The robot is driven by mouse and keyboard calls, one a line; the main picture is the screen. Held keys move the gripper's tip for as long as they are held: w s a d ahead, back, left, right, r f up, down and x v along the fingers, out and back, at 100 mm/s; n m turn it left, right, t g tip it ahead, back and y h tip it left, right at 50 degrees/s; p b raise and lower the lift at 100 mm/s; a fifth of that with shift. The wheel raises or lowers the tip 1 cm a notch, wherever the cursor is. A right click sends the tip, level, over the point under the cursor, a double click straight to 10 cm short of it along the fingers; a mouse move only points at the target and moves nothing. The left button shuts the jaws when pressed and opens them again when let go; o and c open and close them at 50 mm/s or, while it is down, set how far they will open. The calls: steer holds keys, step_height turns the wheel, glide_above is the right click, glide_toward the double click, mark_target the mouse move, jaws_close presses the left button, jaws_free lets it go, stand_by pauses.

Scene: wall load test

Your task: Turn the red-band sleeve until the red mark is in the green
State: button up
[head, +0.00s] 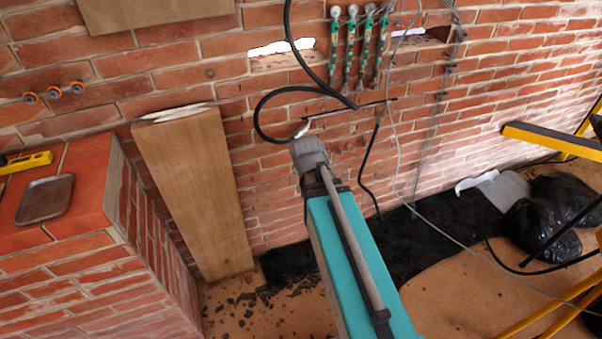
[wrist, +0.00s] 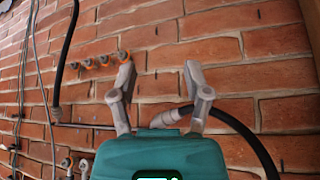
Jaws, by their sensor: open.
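My gripper (head: 308,153) is in front of the brick wall in the head view. In the wrist view its two grey fingers (wrist: 159,68) stand apart with nothing clearly held between them. A grey fitting (wrist: 166,118) shows low between the fingers, and a black hose (wrist: 240,131) runs from near it behind the right finger. Several upright rods with green bodies (head: 350,55) hang on the wall in the head view, above and right of my gripper. I cannot make out which part is the red-band sleeve. The red mark and green zone are too small to tell or hidden.
Orange-ringed wall fittings (head: 53,92) sit at the left; similar ones (wrist: 103,61) show in the wrist view. A wooden board (head: 192,190) leans on the wall. A brick block (head: 75,240) stands left, with a grey tray (head: 45,199) on it. Black bags (head: 545,225) lie right.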

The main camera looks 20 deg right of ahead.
steer(key=shift+s+a+n+g+y+p, duration=0.35)
steer(key=shift+s+a+g, duration=0.35)
steer(key=shift+s+a, duration=0.55)
steer(key=shift+s+d, duration=0.1)
steer(key=shift+c, duration=1.1)
steer(key=shift+s+f, duration=0.1)
steer(key=shift+s, duration=0.1)
steer(key=shift+c, duration=0.3)
steer(key=s+a+f+n+g+y, duration=0.1)
steer(key=s+a+n+g, duration=0.1)
steer(key=s+a+g, duration=0.2)
steer(key=s+a, duration=0.2)
steer(key=s, duration=0.2)
steer(key=shift+s+f+g, duration=0.2)
steer(key=shift+s+g, duration=0.1)
steer(key=shift+s+a+n, duration=0.1)
steer(key=shift+n, duration=0.15)
